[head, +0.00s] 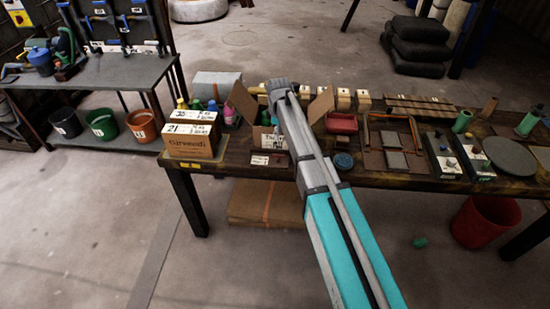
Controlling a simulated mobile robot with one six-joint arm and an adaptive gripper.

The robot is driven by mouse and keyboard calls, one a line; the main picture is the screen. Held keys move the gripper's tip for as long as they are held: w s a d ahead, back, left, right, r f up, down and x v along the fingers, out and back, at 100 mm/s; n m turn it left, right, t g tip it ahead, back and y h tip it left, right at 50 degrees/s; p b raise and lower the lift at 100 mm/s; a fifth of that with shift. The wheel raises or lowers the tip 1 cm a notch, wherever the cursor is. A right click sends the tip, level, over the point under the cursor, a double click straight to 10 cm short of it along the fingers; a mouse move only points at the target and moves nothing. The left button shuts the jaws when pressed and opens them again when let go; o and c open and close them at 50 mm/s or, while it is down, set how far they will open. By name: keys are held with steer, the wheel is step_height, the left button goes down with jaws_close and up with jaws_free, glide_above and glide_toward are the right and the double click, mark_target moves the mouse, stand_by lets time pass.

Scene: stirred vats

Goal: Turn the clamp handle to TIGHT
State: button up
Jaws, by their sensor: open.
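I cannot make out a clamp handle or any TIGHT marking in the head view. Two dark boxes with pale panels and small knobs stand at the right of the workbench, a left one (441,158) and a right one (472,160); their markings are too small to read. My teal and grey arm reaches up from the bottom edge across the middle of the bench and hides part of it. My gripper does not show in this view.
A shelf (95,72) with pots stands at left. The front floor is mostly clear.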

mark_target(278, 156)
steer(key=shift+f, duration=0.1)
step_height(278, 156, down, 14)
steer(key=b, duration=1.3)
steer(key=shift+r+b, duration=0.2)
steer(key=shift+b, duration=0.15)
